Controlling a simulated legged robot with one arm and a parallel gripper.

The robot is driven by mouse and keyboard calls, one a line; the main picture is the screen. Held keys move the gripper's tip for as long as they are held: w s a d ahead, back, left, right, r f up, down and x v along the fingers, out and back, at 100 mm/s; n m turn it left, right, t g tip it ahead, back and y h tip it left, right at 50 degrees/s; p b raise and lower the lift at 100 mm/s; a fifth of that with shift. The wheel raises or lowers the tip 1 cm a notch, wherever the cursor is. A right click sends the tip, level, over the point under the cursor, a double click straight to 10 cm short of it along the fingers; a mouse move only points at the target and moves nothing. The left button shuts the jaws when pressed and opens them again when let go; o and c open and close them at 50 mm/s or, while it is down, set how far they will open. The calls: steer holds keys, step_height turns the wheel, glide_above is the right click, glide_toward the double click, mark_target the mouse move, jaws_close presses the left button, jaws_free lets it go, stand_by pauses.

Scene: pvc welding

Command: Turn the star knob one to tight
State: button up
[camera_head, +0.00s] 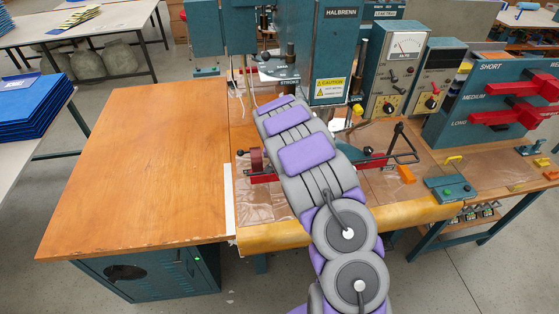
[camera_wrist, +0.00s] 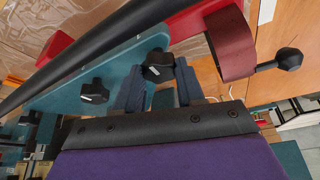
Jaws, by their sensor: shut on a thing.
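In the wrist view, a black star knob (camera_wrist: 158,66) sits on a teal plate (camera_wrist: 60,85). My gripper (camera_wrist: 160,76) has its two dark fingers on either side of this knob and is shut on it. A second black star knob (camera_wrist: 95,92) is on the same plate to the left, apart from the fingers. I cannot tell by any marking which knob is number one. In the head view my arm covers the gripper and both knobs.
A black rod crosses the wrist view at upper left. A dark red curved part (camera_wrist: 232,45) and a black ball handle (camera_wrist: 288,59) are close on the right. In the head view, the teal welding machine (camera_head: 335,55) stands behind my arm; the wooden table (camera_head: 150,160) at left is clear.

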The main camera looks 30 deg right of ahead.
stand_by(0.3)
steer(key=o, duration=1)
steer(key=shift+o, duration=0.2)
steer(key=p+v, duration=0.1)
steer(key=v, duration=1.6)
steer(key=shift+w+r, duration=0.1)
steer(key=shift+r, duration=0.05)
